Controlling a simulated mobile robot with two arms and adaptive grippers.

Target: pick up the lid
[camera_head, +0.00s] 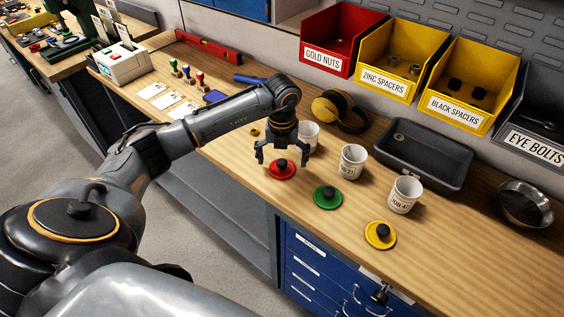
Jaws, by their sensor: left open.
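Three round lids with black knobs lie on the wooden bench: a red lid (283,172), a green lid (327,198) and a yellow lid (380,236). My left gripper (282,160) is open, pointing down, with its fingers on either side of the red lid's knob. I cannot tell whether the fingers touch the lid. Three white cups stand behind the lids: one partly hidden by the gripper (309,137), a middle one (352,162) and a right one (404,195). My right gripper is not in view.
A black tray (463,187), black-and-yellow ear defenders (352,112) and a metal bowl (526,204) stand behind. Labelled bins, including a red one (335,45), hang above. Cards and stamps (199,78) lie to the left. The bench front edge lies close to the lids.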

